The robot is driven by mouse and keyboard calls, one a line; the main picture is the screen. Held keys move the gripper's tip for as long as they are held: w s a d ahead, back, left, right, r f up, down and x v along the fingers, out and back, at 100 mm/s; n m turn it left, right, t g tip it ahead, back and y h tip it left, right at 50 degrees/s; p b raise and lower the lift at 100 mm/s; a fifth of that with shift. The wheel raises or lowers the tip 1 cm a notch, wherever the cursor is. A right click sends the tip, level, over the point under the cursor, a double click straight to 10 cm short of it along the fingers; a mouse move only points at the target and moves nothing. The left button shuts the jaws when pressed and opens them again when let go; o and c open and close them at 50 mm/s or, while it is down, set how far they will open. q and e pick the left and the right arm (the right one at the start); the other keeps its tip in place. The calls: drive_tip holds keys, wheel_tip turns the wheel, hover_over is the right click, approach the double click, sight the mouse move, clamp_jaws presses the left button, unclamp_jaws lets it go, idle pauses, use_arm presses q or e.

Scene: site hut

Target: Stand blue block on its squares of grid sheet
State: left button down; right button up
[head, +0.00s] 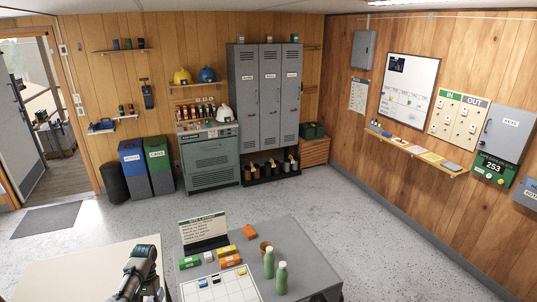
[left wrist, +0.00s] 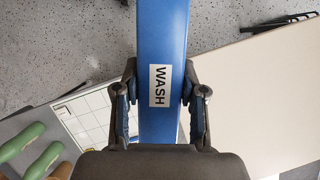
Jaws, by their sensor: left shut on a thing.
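A long blue block (left wrist: 166,35) with a white "WASH" label is between the fingers of my left gripper (left wrist: 162,92), which is shut on it. The block's lower end is hidden behind the gripper's palm. In the head view my left arm is at the lower left, over the pale table top, and I cannot make out the held block there. The white grid sheet (head: 238,287) lies on the grey table, cut by the frame's bottom edge, with small blocks at its upper edge. Part of the sheet (left wrist: 84,112) also shows left of the held block. My right gripper is not clearly visible.
Two green bottles (head: 281,277) and a brown pot (head: 266,247) stand right of the sheet. Green, orange and yellow boxes (head: 229,261) lie behind it, near a propped sign card (head: 203,230). The pale table top (head: 90,275) beside the grey table looks mostly bare.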

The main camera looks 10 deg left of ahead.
use_arm(q)
drive_tip(key=s+d+r+m, duration=0.1)
drive_tip(key=d+r, duration=0.2)
drive_tip(key=d, duration=0.7)
drive_tip(key=s+d+r, duration=0.1)
drive_tip(key=d+r, duration=0.2)
drive_tip(key=d, duration=0.7)
drive_tip(key=s+d+r+m, duration=0.1)
drive_tip(key=d+r, duration=0.2)
drive_tip(key=d, duration=0.7)
wheel_tip(320, 180, down, 10)
drive_tip(key=b, duration=0.9)
drive_tip(key=shift+y, duration=0.4)
